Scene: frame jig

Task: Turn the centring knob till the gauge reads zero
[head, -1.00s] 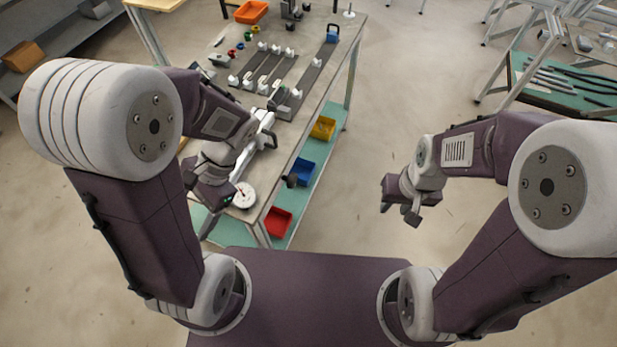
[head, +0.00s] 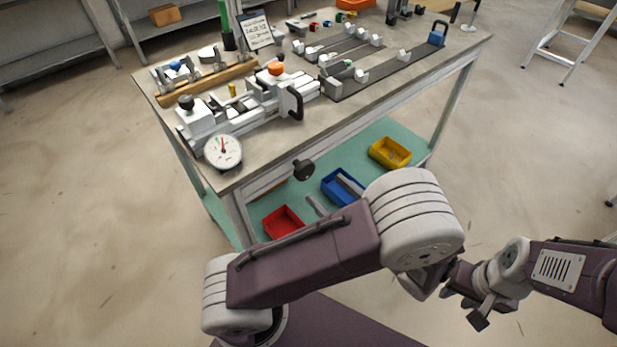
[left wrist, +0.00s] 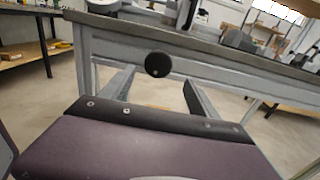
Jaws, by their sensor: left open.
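The gauge (head: 223,152) is a white round dial at the bench's near left corner; its red needle points roughly upward, but the scale is too small to read. A black round knob (head: 303,168) sticks out from the bench's front edge. It also shows in the left wrist view (left wrist: 158,65), near the middle between the fingertips. My left gripper (head: 326,189) is open and points at this knob, with its fingers apart from it; its body is hidden behind my arm. My right gripper (head: 463,307) is at the lower right, open and empty, away from the bench.
On the bench (head: 400,82) stand a white clamp jig (head: 240,112) with an orange knob and rails with white blocks. Red (head: 283,224), blue (head: 331,190) and yellow (head: 390,153) bins sit on the green lower shelf.

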